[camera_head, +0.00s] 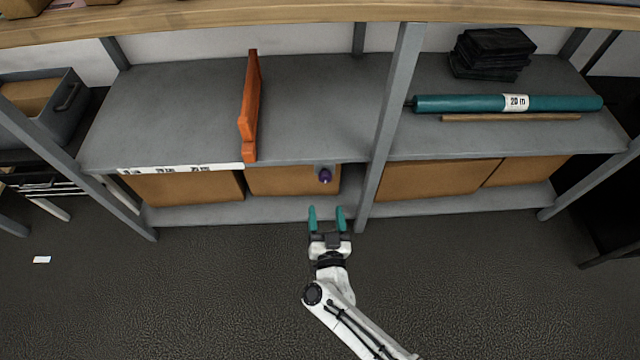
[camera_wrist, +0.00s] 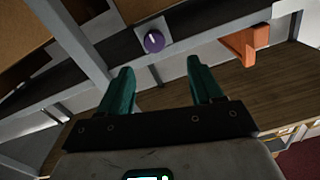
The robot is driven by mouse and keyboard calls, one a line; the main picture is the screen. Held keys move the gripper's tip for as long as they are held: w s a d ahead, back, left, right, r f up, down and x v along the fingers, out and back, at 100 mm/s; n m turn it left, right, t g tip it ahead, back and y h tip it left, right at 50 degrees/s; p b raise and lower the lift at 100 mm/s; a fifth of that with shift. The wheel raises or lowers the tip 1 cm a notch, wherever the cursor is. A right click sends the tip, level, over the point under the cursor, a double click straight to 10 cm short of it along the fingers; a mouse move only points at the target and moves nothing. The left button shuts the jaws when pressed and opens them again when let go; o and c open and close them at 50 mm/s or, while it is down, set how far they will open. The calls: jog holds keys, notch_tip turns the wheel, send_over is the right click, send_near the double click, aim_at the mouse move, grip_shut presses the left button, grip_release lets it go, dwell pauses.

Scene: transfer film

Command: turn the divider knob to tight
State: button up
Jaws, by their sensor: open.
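The divider knob (camera_head: 325,176) is small, round and purple. It sits on a grey plate at the shelf's front edge, left of the middle post. It also shows in the wrist view (camera_wrist: 154,41), with a pale mark on its face; I cannot read its setting. The orange divider (camera_head: 250,105) stands on the shelf left of the knob, and part of it shows in the wrist view (camera_wrist: 246,42). My gripper (camera_head: 326,212) has teal fingers spread apart with nothing between them. In the head view it is below the knob in the picture, apart from it.
A grey post (camera_head: 390,125) rises right of the knob. Cardboard boxes (camera_head: 440,192) stand on the lower shelf. A teal roll (camera_head: 460,103) and a black stack (camera_head: 492,54) lie on the right shelf. A grey bin (camera_head: 68,105) is at far left. The floor in front is mostly clear.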

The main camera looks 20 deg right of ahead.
aim_at(325, 181)
jog(key=shift+h, duration=0.3)
jog(key=b+x, duration=0.1)
jog(key=x, duration=0.2)
jog(key=b+x, duration=0.1)
jog(key=x, duration=0.3)
jog(key=f+b+x, duration=0.1)
jog(key=b+x, duration=0.1)
jog(key=x, duration=0.1)
jog(key=shift+w+d+r, duration=0.1)
jog(key=shift+w+d, duration=0.2)
jog(key=shift+c, duration=0.2)
jog(key=c, duration=1)
jog(key=shift+m, duration=0.3)
